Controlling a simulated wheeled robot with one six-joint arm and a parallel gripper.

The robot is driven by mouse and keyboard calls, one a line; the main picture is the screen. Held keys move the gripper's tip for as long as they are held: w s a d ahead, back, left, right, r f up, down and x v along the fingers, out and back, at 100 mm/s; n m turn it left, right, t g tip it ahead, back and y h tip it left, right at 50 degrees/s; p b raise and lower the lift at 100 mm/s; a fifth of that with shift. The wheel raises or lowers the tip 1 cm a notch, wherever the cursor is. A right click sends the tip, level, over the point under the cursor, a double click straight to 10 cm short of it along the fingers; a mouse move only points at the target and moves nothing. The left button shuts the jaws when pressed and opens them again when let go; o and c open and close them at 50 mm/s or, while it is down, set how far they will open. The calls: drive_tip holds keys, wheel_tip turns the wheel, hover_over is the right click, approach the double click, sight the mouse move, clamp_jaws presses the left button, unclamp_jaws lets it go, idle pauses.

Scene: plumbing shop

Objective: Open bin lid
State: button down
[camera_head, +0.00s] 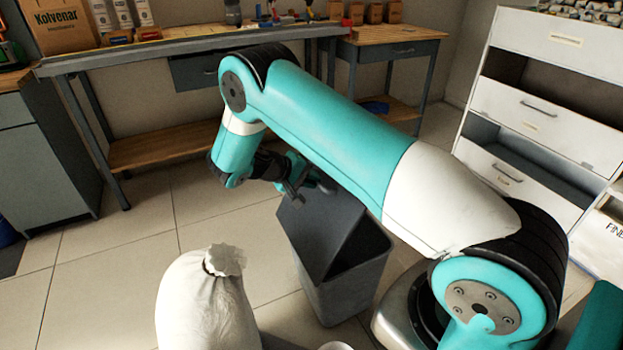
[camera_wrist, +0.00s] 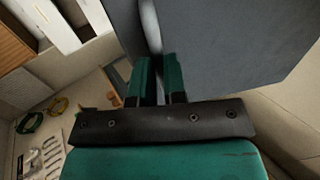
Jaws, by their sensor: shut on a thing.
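A dark grey bin (camera_head: 345,285) stands on the tiled floor, left of my arm's base. Its lid (camera_head: 318,232) is tilted up, and the dark inside of the bin shows beside it. My gripper (camera_head: 296,196) is at the upper edge of the lid. In the wrist view the lid (camera_wrist: 235,45) fills the upper right as a grey panel. The green fingers of my gripper (camera_wrist: 160,80) are close together on a light curved handle (camera_wrist: 149,28) at the lid. The exact contact is partly hidden between the fingers.
A stuffed white sack (camera_head: 205,305) stands left of the bin. A workbench (camera_head: 190,48) with a lower wooden shelf runs along the back wall. A white drawer cabinet (camera_head: 545,100) is at the right.

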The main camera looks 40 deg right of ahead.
drive_tip(key=shift+f, duration=0.2)
drive_tip(key=c, duration=1.2)
unclamp_jaws()
drive_tip(key=shift+o, duration=0.2)
drive_tip(key=shift+a, duration=0.1)
